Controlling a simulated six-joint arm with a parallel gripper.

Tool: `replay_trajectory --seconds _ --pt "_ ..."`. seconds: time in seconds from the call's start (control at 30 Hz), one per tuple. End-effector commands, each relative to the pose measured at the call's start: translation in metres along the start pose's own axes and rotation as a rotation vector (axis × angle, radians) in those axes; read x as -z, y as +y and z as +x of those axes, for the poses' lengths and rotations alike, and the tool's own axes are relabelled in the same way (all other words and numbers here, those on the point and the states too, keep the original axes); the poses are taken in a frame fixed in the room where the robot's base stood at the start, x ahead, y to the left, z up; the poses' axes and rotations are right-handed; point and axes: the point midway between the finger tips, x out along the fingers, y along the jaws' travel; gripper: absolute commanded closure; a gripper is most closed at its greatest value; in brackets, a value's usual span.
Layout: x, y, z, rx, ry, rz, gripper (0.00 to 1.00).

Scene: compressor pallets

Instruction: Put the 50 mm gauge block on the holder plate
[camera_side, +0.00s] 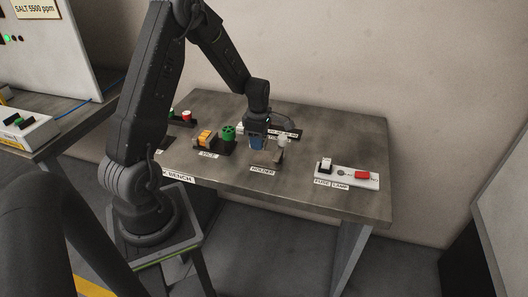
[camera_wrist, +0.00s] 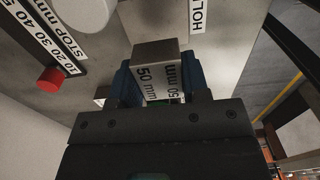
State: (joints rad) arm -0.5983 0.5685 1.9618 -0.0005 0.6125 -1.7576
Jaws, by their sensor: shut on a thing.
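My gripper (camera_side: 257,146) is over the right-middle part of the bench, just above and behind the HOLDER label (camera_side: 262,169). In the wrist view its blue jaws (camera_wrist: 160,82) are shut on the 50 mm gauge block (camera_wrist: 157,75), a grey block with a white face marked "50 mm". The block sticks out beyond the jaws. The holder plate (camera_side: 265,160) is at the label, partly hidden by my gripper; the wrist view shows part of the HOLDER label (camera_wrist: 197,14). I cannot tell whether the block touches the plate.
A white-topped post (camera_side: 283,142) stands close right of my gripper. A scale marked STOP mm (camera_wrist: 47,37) with a red knob (camera_wrist: 50,79) is nearby. Left are the vice (camera_side: 207,140) and green wheel (camera_side: 228,132). The fuse and lamp panel (camera_side: 347,177) is right; bare bench lies between.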

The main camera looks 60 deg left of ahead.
Motion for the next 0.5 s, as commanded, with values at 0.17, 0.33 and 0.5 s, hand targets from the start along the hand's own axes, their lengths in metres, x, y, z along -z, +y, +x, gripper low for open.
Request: replay_trajectory --seconds 0.17,0.33,0.5 --pt "-0.015 0.004 0.009 -0.002 -0.001 0.001 0.97" --pt "-0.016 0.004 0.026 0.001 0.0 -0.001 0.97" --pt "-0.016 0.004 0.046 -0.001 0.0 0.0 0.97"
